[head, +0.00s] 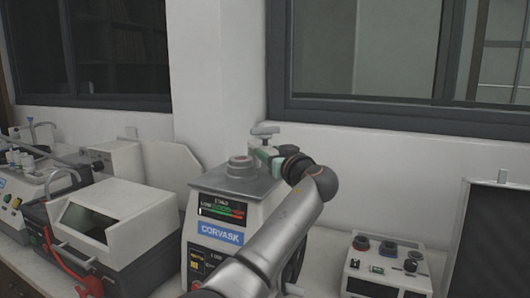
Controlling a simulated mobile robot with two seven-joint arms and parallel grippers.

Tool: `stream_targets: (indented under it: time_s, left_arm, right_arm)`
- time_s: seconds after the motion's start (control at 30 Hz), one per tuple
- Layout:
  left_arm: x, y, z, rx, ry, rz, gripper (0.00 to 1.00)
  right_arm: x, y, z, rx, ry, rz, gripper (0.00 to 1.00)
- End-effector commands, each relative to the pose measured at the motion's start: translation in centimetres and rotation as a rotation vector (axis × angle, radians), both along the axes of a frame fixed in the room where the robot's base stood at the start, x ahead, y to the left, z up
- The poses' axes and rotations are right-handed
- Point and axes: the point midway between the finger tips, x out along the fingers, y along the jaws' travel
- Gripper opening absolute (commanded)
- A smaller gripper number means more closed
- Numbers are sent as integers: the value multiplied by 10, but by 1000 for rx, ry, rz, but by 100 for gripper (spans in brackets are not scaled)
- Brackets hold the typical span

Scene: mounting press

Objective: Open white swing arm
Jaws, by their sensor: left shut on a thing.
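The mounting press (208,232) stands in the middle of the head view, with a screen, a blue CORVASK label and a grey top plate. A round grey cap (240,162) sits on the plate. The white swing arm (265,131) shows only as a pale T-shaped piece at the back right of the top; the rest is hidden by my gripper. My left gripper (259,152) is behind and right of the cap, shut on the swing arm. Its fingertips are small and partly hidden. My right gripper is not in view.
A white and dark machine with a sloped window (86,222) stands left of the press. A small control box with knobs (388,262) is to the right, and a dark panel (493,240) at the far right. The wall and window sill are close behind.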

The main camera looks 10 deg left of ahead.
Motion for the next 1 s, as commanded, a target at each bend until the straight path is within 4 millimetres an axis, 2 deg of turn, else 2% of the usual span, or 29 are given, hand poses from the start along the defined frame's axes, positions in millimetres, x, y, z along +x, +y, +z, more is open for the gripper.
stream_targets:
  time_s: [0.3,0.33,0.57,1.0]
  left_arm:
    - [0,0,-2,-2,5,0,0]
    - [0,0,-2,-2,5,0,52]
    - [0,0,-1,-2,2,0,78]
    - [-6,-5,-2,-1,0,-2,80]
  right_arm:
    - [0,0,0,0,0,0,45]
    - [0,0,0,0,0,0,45]
    - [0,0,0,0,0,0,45]
    - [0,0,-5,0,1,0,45]
